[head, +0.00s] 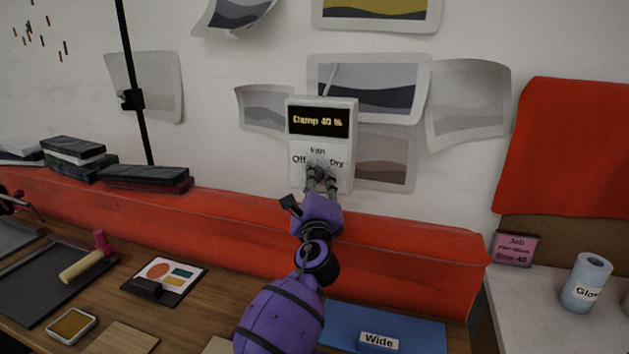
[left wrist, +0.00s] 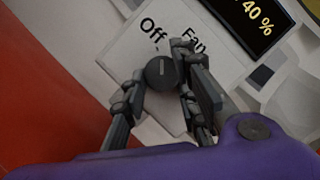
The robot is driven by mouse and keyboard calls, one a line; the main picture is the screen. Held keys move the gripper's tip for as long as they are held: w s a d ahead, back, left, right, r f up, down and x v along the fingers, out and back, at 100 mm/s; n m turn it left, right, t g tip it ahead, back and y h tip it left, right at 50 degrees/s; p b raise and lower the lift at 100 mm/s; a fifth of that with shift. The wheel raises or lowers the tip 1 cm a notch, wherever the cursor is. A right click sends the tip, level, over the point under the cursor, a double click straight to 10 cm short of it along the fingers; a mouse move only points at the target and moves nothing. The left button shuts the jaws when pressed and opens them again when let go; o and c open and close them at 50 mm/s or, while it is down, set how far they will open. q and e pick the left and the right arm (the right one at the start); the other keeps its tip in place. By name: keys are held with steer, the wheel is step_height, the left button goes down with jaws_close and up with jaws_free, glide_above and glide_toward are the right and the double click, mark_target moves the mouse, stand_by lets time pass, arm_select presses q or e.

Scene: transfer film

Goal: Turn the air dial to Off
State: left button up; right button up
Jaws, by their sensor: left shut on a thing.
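The air dial (left wrist: 160,73) is a dark round knob on the front of a white wall box (head: 348,170). The box's lit display (head: 318,121) reads "Damp 40 %". Below it are the labels "Off" at left, "Fan" at top and "Dry" at right. My left gripper (head: 320,174) is at the dial, its fingers on either side, shut on it. The dial is mostly hidden behind the fingers in the head view. A short light mark shows on its face in the left wrist view, but which label it points to I cannot tell. My right gripper is out of view.
A red padded ledge (head: 240,222) runs below the box, behind the wooden table. Printed sheets (head: 470,103) hang on the wall around the box. A brayer (head: 88,262), an ink pad (head: 71,325) and a blue mat (head: 415,325) lie on the table.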

arm_select(q)
steer(key=n, duration=0.1)
steer(key=n+y, duration=0.1)
steer(key=shift+a+n+g+p, duration=0.2)
steer(key=shift+n+g+p, duration=0.15)
steer(key=shift+n+g, duration=0.05)
steer(key=shift+f, duration=0.1)
steer(key=shift+f+n, duration=0.3)
steer(key=shift+n, duration=0.1)
steer(key=o, duration=1)
steer(key=shift+r, duration=0.15)
steer(key=shift+d+r, duration=0.1)
steer(key=shift+r, duration=0.05)
steer(key=s, duration=0.4)
steer(key=s+f, duration=0.1)
steer(key=s, duration=0.7)
steer(key=shift+d+f, duration=0.25)
steer(key=shift+d, duration=0.1)
steer(key=shift+f, duration=0.1)
